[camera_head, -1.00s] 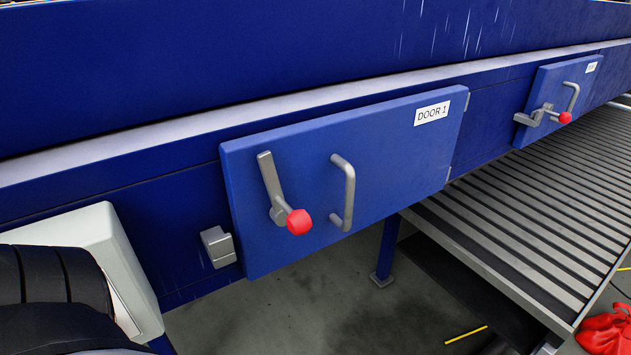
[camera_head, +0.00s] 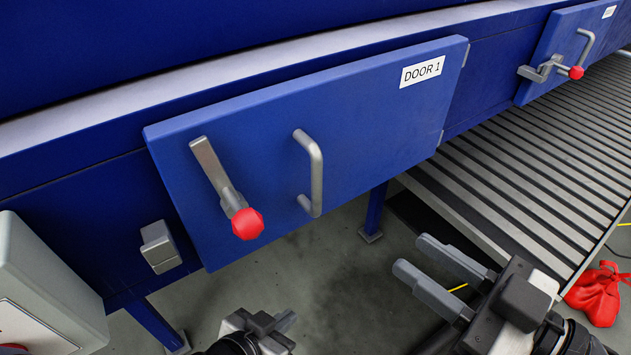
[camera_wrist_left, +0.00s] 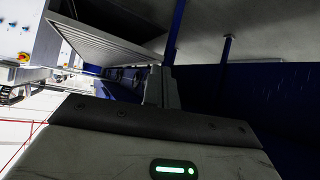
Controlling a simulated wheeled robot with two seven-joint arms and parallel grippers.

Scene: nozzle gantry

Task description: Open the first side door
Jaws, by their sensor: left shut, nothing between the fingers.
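The blue door labelled DOOR 1 (camera_head: 375,120) fills the middle of the head view and appears closed against the machine's side. Its grey lever (camera_head: 211,168) slants up-left from a pivot beside a red knob (camera_head: 247,223), clear of the grey catch block (camera_head: 160,246) on the frame. A grey bar handle (camera_head: 316,175) stands right of the lever. My left gripper (camera_head: 283,320) is below the door, shut and empty; its fingers (camera_wrist_left: 160,87) touch nothing in the left wrist view. My right gripper (camera_head: 415,258) is open and empty, below and right of the door.
A second blue door (camera_head: 560,50) with its own lever is at upper right. A slatted conveyor (camera_head: 540,140) runs below it. A pale box (camera_head: 45,285) stands at lower left, and a red bag (camera_head: 597,293) lies at lower right. Blue legs (camera_head: 374,212) support the machine.

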